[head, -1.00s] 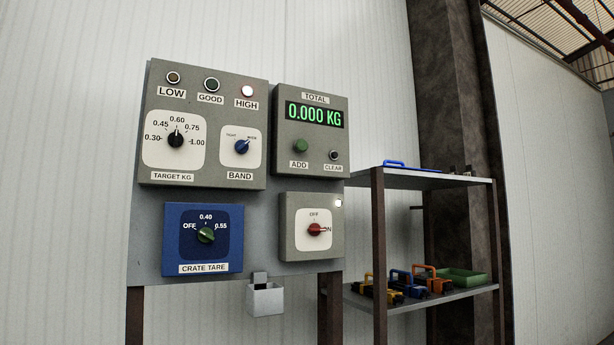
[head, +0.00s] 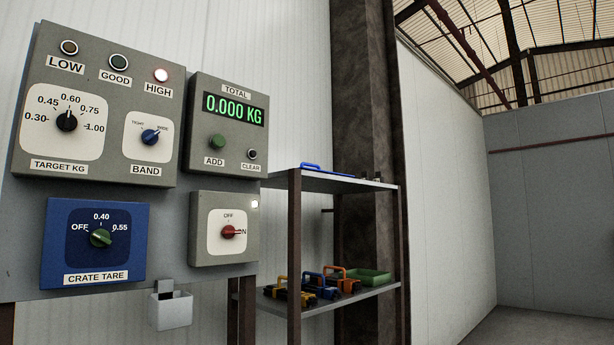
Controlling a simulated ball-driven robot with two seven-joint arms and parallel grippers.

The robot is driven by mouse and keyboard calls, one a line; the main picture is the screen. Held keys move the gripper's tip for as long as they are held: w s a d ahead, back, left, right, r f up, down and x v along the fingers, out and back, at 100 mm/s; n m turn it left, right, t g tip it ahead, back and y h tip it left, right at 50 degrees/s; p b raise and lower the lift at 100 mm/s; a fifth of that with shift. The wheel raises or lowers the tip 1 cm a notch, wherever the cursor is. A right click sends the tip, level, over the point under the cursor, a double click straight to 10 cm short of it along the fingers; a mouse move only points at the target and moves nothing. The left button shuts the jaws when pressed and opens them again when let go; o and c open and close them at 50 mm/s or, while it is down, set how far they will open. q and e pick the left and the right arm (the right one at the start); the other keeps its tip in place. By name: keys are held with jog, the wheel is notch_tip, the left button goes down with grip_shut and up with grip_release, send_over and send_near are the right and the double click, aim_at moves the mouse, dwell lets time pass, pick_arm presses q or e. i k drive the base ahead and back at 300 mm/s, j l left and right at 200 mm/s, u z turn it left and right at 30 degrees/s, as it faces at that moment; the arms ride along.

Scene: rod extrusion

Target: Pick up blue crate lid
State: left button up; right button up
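A flat blue piece with a raised handle, which looks like the blue crate lid (head: 324,169), lies on the top board of the shelf rack (head: 345,183). I see it nearly edge-on, so its full outline is hidden. Neither of my grippers shows in the head view.
A control panel (head: 140,150) with dials and a green display stands at the left, close to the rack. The lower shelf holds several tools with yellow, blue and orange handles (head: 312,284) and a green tray (head: 368,276). Open floor (head: 530,328) shows at the right.

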aim_at(317, 166)
jog(key=i+l+u, duration=0.1)
jog(key=u, duration=0.3)
jog(key=l+u, duration=0.25)
jog(key=u, duration=0.15)
jog(key=i+l+u, duration=0.2)
jog(key=l, duration=0.45)
jog(key=l+u, duration=0.25)
jog(key=l, duration=0.4)
jog(key=i+l+u, duration=0.2)
jog(key=l, duration=0.5)
jog(key=k, duration=0.1)
